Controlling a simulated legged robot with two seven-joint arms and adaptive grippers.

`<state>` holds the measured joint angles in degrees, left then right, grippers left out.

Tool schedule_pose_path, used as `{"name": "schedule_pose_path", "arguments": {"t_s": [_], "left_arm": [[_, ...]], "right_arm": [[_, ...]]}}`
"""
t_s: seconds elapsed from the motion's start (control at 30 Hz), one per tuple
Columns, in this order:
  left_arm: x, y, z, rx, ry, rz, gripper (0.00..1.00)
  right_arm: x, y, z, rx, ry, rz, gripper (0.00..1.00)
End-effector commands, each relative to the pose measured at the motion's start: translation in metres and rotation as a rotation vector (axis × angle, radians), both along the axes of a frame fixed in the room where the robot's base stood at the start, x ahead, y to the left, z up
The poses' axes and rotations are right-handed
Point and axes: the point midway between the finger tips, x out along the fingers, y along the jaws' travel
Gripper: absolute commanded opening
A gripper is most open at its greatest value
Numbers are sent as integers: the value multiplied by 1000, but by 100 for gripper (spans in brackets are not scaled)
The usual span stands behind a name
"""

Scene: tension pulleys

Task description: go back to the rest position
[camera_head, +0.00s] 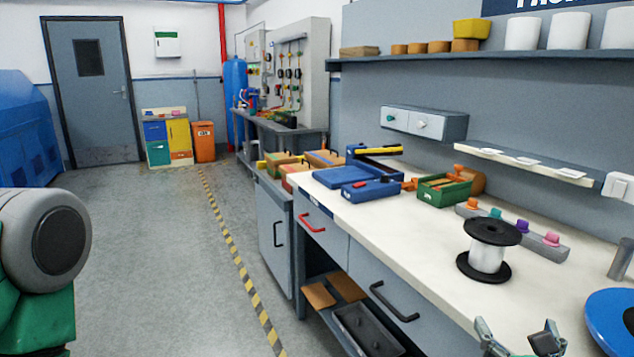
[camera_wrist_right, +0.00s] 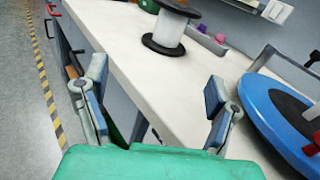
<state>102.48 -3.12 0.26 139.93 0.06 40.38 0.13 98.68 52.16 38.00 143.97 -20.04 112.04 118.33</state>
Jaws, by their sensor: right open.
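My right gripper (camera_head: 520,340) shows at the bottom right of the head view, near the front edge of the workbench (camera_head: 400,222). In the right wrist view its two fingers (camera_wrist_right: 156,97) are spread wide apart with nothing between them. The bench top lies beyond the fingertips. At the left edge of the head view is a rounded grey and green part of my own arm. My left gripper is not visible.
A black-and-white spool (camera_head: 488,258) stands on the bench beyond the right gripper. A blue round object (camera_head: 612,318) lies to its right. Blue trays (camera_head: 372,189) and a green box (camera_head: 444,190) sit farther back. Drawers line the bench front. The floor at left is clear.

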Motion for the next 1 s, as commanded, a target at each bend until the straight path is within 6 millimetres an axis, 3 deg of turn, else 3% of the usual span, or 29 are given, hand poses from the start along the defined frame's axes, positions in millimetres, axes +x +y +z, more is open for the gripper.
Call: {"name": "schedule_pose_path", "arguments": {"t_s": [0.17, 0.37, 0.57, 0.67, 0.8, 0.9, 1.0], "left_arm": [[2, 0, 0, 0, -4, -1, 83], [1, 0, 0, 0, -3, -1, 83], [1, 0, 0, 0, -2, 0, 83], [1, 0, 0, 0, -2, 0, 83], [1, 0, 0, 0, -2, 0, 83], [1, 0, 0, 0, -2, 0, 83], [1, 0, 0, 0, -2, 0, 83]], "right_arm": [[2, 30, -24, -159, 124, 122, 80], [-9, 75, -62, -431, 294, 330, 80], [-39, 119, -123, -844, 491, 660, 80], [-71, 135, -166, -1153, 586, 922, 80], [-132, 133, -224, -1663, 652, 1385, 80], [-170, 113, -250, -1967, 627, 1707, 80], [-196, 91, -263, -2183, 564, 1980, 80]]}}
